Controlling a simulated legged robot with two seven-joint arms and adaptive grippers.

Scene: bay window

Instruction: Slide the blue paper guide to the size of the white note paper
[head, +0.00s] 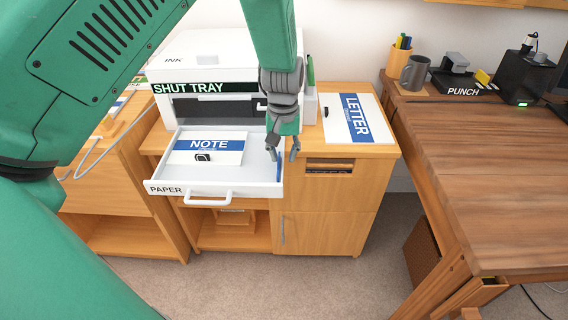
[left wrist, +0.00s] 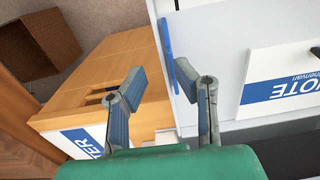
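The paper tray (head: 221,190) is pulled out of the printer. The white note paper (head: 207,152) with a blue NOTE band lies in it, left of centre. The blue paper guide (head: 279,166) stands at the tray's right side, with a gap between it and the paper. My left gripper (head: 283,154) is open and empty over the tray's right wall. In the left wrist view its two fingers (left wrist: 160,84) are spread. The guide (left wrist: 167,52) shows between and beyond them, close to the right finger; contact cannot be told. My right gripper is not in view.
The printer (head: 222,75) stands behind the tray. A letter paper stack (head: 365,133) lies on the cabinet (head: 340,220) to the right. A desk (head: 480,150) with a mug and punch is farther right. The tray floor between paper and guide is clear.

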